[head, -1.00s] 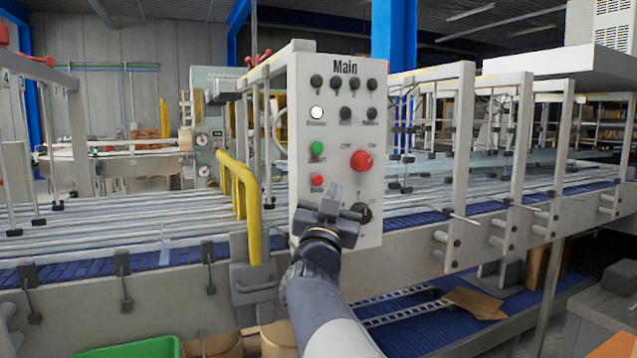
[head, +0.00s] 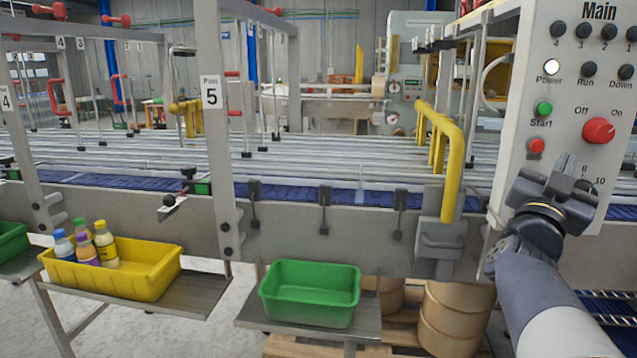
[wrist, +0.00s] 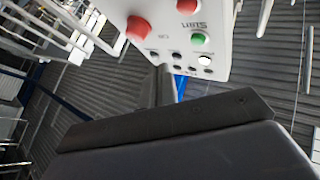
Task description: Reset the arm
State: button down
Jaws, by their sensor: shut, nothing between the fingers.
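My gripper (head: 566,172) is at the right of the head view, on my raised arm in front of the lower part of the white Main control panel (head: 570,90). It is shut with nothing in it. Its fingers point up and cover part of the lower black dial (head: 588,187). I cannot tell whether they touch the panel. The panel has a red knob (head: 599,131), a green Start button (head: 544,108), a red button (head: 536,146) and a lit white Power lamp (head: 551,67). The wrist view shows the panel (wrist: 170,30) upside down beyond the fingers.
A conveyor (head: 300,215) runs across behind a yellow rail (head: 452,180). A green bin (head: 310,298) and a yellow bin (head: 120,285) with several bottles stand on shelves in front. Wooden drums (head: 455,315) stand under the conveyor. Grey floor shows at the lower left.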

jog(key=shift+s+a, duration=0.15)
jog(key=shift+s, duration=0.5)
jog(key=shift+s+a, duration=0.15)
jog(key=shift+s, duration=0.45)
jog(key=shift+w, duration=0.1)
